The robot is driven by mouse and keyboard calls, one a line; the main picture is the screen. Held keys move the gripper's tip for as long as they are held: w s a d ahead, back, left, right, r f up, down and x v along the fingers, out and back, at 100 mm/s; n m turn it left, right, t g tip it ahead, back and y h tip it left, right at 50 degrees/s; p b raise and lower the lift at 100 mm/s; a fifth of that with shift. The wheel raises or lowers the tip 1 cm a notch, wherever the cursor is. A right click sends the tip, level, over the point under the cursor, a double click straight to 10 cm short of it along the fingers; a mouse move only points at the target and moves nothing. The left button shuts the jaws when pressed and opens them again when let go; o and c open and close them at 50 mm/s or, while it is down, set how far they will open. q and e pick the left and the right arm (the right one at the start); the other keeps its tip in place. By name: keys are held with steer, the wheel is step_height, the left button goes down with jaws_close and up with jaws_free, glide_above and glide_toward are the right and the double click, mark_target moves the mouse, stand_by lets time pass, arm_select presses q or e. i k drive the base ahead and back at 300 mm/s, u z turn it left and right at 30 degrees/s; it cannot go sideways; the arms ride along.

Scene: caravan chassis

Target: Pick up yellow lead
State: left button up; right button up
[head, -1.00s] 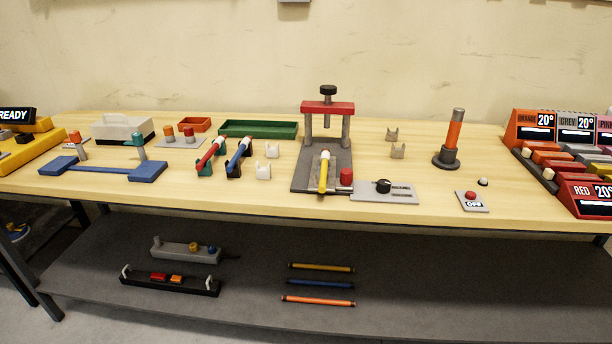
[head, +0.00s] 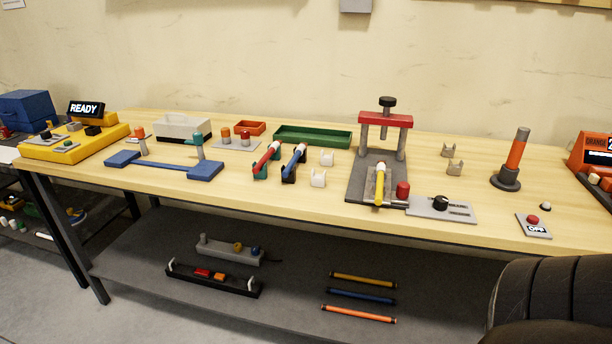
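A yellow rod-shaped piece with a pale top end (head: 380,186) lies in the press (head: 385,120) on the tabletop, its near end towards the front edge. A second yellow rod with dark ends (head: 363,281) lies on the grey lower shelf, behind a blue rod (head: 361,296) and an orange rod (head: 358,314). I cannot tell from the picture which of the two is the yellow lead. Neither of my grippers is in view.
The wooden bench (head: 250,197) also holds a red-ended and a blue-ended piece on stands, a green tray (head: 313,136) and an orange post (head: 517,150). A grey box (head: 230,249) and a black holder (head: 213,278) sit on the shelf. A dark rounded shape fills the lower right corner.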

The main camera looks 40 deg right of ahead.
mark_target(381, 166)
steer(key=u, duration=0.05)
steer(key=i, duration=1.45)
steer(key=z, duration=1.95)
